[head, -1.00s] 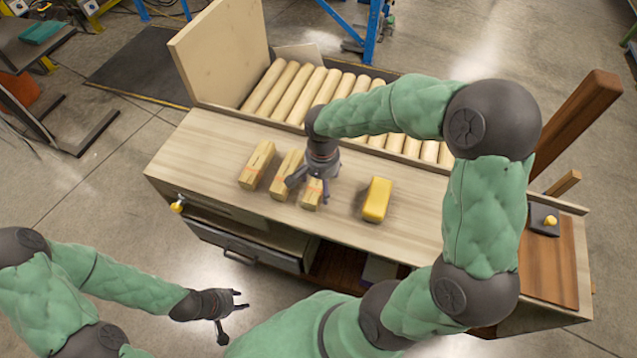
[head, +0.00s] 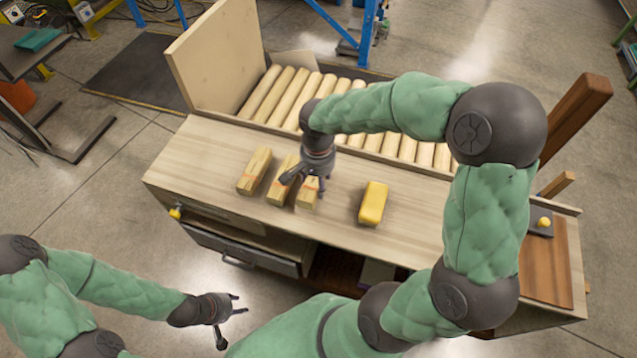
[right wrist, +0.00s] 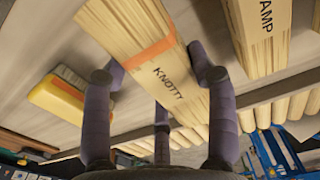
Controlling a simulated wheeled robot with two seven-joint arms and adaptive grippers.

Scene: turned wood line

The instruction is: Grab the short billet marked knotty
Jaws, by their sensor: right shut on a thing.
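The short billet marked knotty (right wrist: 165,78) is pale wood with an orange band and the word KNOTTY, clear in the right wrist view. In the head view it is the rightmost of the wooden billets (head: 307,193), partly hidden under my right gripper (head: 304,186). My right gripper (right wrist: 155,85) is shut on it, with fingers on both sides. I cannot tell whether it is clear of the bench. My left gripper (head: 237,310) is open and empty, in front of the bench.
Two more billets lie to the left, the middle one (head: 283,182) and the far left one (head: 254,171). A label ending in AMP shows on a neighbouring billet (right wrist: 262,30). A yellow block (head: 373,203) lies to the right. Rollers (head: 285,95) and an upright board (head: 212,60) stand behind.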

